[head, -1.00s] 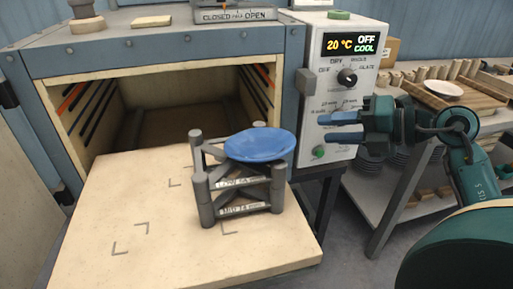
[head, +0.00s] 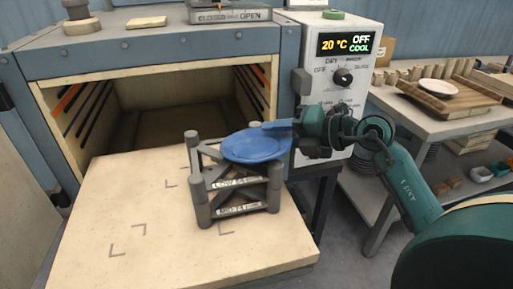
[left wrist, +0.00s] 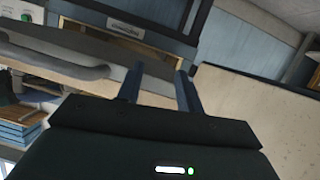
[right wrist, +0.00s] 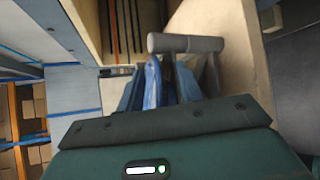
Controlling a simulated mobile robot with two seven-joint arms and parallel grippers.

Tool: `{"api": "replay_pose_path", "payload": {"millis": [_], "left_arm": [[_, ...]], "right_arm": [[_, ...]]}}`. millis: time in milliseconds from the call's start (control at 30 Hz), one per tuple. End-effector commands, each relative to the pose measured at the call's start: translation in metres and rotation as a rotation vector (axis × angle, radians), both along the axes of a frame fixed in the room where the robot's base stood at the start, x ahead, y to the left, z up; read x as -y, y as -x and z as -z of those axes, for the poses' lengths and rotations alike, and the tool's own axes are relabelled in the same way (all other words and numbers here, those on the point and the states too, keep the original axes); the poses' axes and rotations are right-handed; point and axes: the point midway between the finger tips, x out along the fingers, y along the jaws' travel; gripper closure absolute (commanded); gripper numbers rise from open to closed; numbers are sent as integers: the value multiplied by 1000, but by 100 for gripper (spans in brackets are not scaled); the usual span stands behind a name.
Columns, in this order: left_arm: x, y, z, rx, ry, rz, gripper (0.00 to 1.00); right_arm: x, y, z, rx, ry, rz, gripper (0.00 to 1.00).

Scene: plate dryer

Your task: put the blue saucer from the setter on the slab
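The blue saucer (head: 256,146) rests on top of the grey setter (head: 203,210), a stand of posts and crossed bars. The setter stands on the pale slab (head: 100,225) in front of the open dryer. My right gripper (head: 278,131) is at the saucer's right rim. In the right wrist view its fingers (right wrist: 158,88) are apart, with the saucer (right wrist: 153,82) seen edge-on between them; contact is unclear. My left gripper (left wrist: 158,85) is open and empty in the left wrist view, and is not in the head view.
The dryer's control panel (head: 340,80) stands just behind my right gripper. A table (head: 420,118) at the right holds cups and a wooden board (head: 470,104) with a white dish (head: 438,87). The slab's left part, with dark corner marks, is bare.

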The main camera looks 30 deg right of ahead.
Motion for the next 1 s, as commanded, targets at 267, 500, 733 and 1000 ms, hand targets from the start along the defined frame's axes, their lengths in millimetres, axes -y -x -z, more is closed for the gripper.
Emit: {"api": "replay_pose_path", "payload": {"millis": [267, 500, 733, 1000], "left_arm": [[0, 0, 0, 0, 1, 0, 64], [0, 0, 0, 1, 2, 0, 64], [0, -1, -1, 3, 2, 0, 64], [0, -1, -2, 5, 3, 0, 64]], "right_arm": [[0, 0, 0, 0, 0, 0, 76], [0, 0, 0, 1, 1, 0, 95], [0, 0, 0, 1, 1, 0, 100], [0, 0, -2, 3, 0, 0, 100]]}}
